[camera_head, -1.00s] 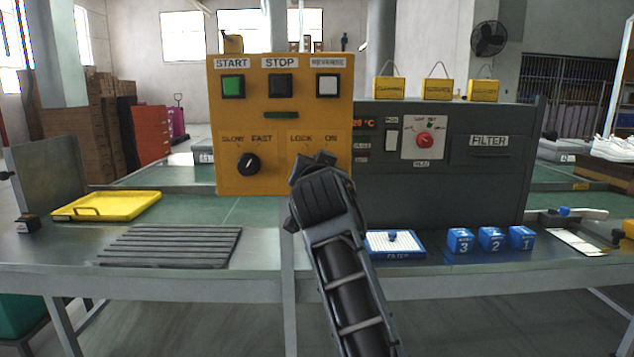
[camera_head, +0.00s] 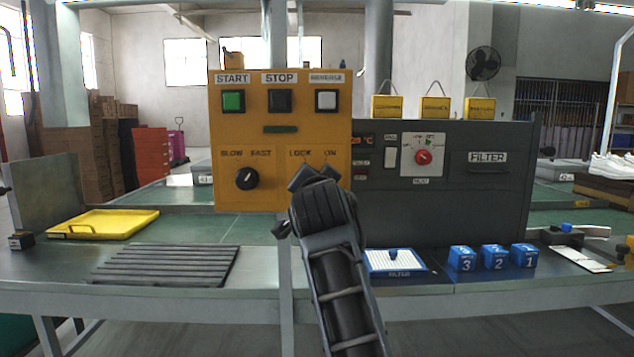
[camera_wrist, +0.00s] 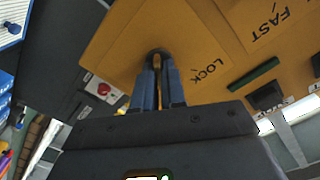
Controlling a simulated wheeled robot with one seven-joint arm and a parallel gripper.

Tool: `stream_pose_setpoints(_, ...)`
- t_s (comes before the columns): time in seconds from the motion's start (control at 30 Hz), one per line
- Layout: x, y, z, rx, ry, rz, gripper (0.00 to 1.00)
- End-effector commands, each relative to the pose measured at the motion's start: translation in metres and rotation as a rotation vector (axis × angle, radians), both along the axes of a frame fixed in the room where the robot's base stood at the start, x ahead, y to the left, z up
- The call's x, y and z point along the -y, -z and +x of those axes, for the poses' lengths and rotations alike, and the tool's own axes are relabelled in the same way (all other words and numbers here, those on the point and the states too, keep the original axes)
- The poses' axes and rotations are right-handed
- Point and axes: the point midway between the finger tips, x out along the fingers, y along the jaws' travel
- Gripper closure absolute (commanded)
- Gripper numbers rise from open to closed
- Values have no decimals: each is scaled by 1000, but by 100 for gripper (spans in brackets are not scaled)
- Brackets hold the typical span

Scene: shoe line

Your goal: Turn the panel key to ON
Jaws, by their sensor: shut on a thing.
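The yellow control panel (camera_head: 225,130) stands upright at the middle, with LOCK and ON marks (camera_head: 312,153) at its lower right. My gripper (camera_head: 314,176) is in front of that spot and hides the key in the head view. In the wrist view, my gripper (camera_wrist: 157,88) has its two fingers closed on the panel key (camera_wrist: 157,62), at the round keyhole in the panel face. The LOCK mark (camera_wrist: 208,68) lies right of the fingers there. The ON mark is not visible in the wrist view, so I cannot tell the key's exact angle.
The panel also bears a green START button (camera_head: 233,101), a STOP button (camera_head: 280,101), a white button (camera_head: 326,100) and a SLOW/FAST knob (camera_head: 247,179). A dark grey filter cabinet (camera_head: 470,205) stands directly right. A yellow tray (camera_head: 105,223) lies left on the bench.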

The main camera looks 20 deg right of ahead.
Motion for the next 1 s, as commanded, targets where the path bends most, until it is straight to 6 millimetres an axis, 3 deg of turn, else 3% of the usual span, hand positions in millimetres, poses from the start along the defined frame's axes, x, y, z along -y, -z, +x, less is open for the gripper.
stream_pose_setpoints(0.03,0,0,0,0,0,0,100)
stream_pose_setpoints(0.07,0,0,0,0,0,0,86)
stream_pose_setpoints(0.27,0,0,0,1,1,0,68)
stream_pose_setpoints(0.57,-1,0,-3,1,0,-1,68)
stream_pose_setpoints(1.0,-21,0,-63,1,-2,0,68)
